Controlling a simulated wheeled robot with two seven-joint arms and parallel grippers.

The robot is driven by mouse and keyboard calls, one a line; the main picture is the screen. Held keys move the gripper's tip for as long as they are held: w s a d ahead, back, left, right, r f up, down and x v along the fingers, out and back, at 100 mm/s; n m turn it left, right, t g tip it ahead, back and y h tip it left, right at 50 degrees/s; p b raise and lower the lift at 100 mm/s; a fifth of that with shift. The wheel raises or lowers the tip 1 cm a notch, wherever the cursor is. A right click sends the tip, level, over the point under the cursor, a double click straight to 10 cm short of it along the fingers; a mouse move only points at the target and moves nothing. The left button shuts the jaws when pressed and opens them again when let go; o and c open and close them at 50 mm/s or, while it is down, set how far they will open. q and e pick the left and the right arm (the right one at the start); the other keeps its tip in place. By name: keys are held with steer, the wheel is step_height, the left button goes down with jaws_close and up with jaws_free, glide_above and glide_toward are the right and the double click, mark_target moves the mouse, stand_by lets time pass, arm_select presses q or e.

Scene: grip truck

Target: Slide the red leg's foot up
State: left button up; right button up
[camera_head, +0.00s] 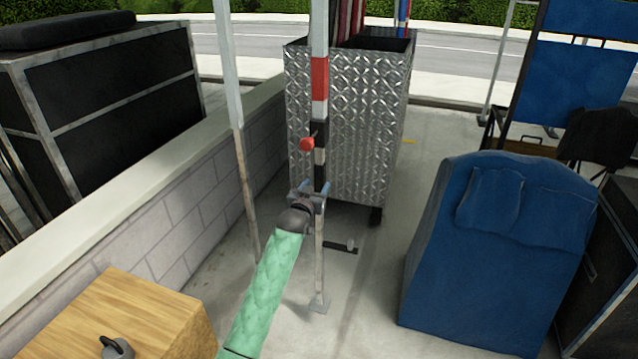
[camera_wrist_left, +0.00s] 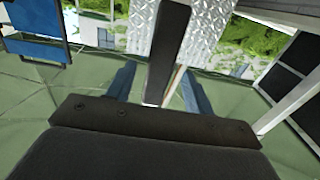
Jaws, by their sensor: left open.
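The red leg (camera_head: 319,80) stands upright in the head view, with a red band, a red knob (camera_head: 307,144) and black sections below. Its thinner lower part runs down to a flat foot (camera_head: 319,303) on the ground. My left gripper (camera_head: 314,188) is at the leg below the knob, at the black section. Its blue fingers are open, one on each side of the leg. In the left wrist view the leg's dark section (camera_wrist_left: 166,55) shows between the two fingers (camera_wrist_left: 158,90), with a gap on both sides. My right gripper is out of view.
A tall diamond-plate metal bin (camera_head: 360,110) stands behind the leg. A pale pole (camera_head: 240,150) stands to its left, near a low block wall (camera_head: 185,200). A wooden box (camera_head: 130,320) is front left. A blue-covered object (camera_head: 490,260) is at right, with bare ground between.

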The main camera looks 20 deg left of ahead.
arm_select(q)
steer(key=shift+s, duration=0.95)
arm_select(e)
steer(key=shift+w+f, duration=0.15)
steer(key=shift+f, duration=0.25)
